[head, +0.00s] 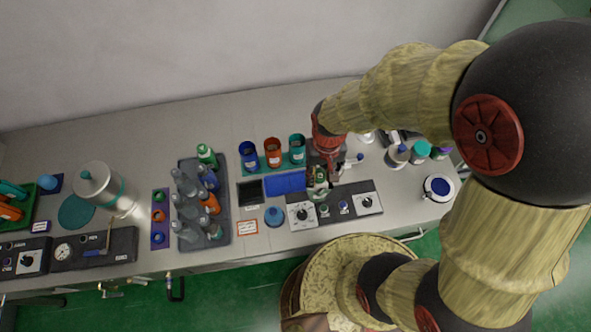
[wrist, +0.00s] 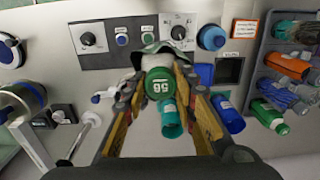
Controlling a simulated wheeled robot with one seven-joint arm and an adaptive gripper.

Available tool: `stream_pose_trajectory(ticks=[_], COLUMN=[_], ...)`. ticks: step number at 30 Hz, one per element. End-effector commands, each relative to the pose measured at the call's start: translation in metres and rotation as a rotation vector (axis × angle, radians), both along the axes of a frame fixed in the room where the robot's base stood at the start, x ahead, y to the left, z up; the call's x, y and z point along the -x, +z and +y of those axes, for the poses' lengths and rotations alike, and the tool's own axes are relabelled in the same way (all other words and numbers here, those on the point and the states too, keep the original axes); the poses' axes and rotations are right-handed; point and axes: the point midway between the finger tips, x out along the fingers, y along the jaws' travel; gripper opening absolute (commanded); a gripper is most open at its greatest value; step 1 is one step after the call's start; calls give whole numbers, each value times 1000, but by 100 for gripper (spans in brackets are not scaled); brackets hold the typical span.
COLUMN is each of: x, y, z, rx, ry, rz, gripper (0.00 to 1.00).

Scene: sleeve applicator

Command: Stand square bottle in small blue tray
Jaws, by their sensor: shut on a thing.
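My gripper (head: 322,176) is shut on a pale bottle with a green cap marked 56, the square bottle (head: 318,178). In the wrist view the bottle's green cap (wrist: 160,84) faces the camera between the fingers, with some pale body beyond it. The fingers hide its sides, and its lower end is hidden. The bottle is over or near the back edge of the dark control panel, right of the small blue tray (head: 285,183). The tray lies flat and looks empty; it also shows beside the gripper in the wrist view (wrist: 204,74).
A dark control panel (head: 333,205) with knobs lies in front.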

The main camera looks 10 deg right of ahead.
Motion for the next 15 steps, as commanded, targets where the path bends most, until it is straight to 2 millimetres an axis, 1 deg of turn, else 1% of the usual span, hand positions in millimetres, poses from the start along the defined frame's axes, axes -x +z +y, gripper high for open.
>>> stream_pose_trajectory(ticks=[1, 9, 15], x=[-10, -60, -85], y=[-6, -29, -61], z=[3, 16, 23], rx=[0, 0, 0], ry=[1, 0, 0], rz=[3, 2, 3], gripper=[5, 5, 5])
